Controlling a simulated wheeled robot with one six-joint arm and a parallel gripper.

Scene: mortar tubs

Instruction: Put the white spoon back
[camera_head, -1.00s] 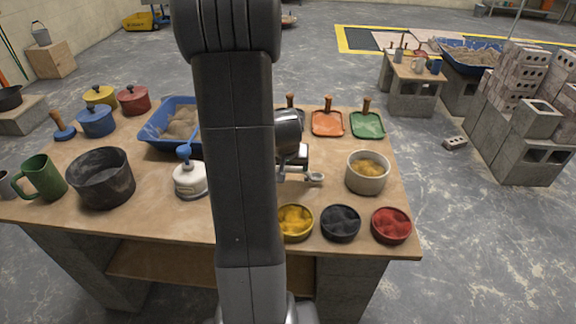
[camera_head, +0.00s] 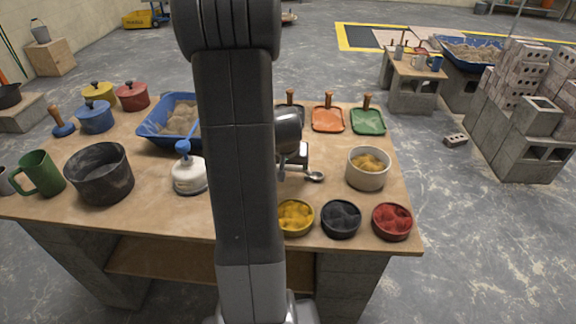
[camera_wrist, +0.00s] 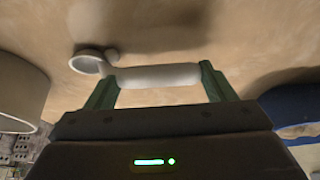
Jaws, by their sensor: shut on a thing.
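The white spoon (camera_wrist: 160,77) lies crosswise between the two green fingers of my gripper (camera_wrist: 157,84) in the wrist view. My gripper is shut on its handle. The spoon's round bowl (camera_wrist: 88,62) sticks out past the left finger. In the head view my gripper (camera_head: 293,163) is over the middle of the table, partly hidden by my arm. The spoon's bowl (camera_head: 314,176) shows to its right, left of a pale tub of yellow-brown material (camera_head: 366,182). A shadow lies by the spoon; I cannot tell its height above the table.
Yellow (camera_head: 296,217), black (camera_head: 341,219) and red (camera_head: 392,221) tubs line the front right edge. Orange (camera_head: 328,119) and green (camera_head: 368,121) trowels lie behind.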

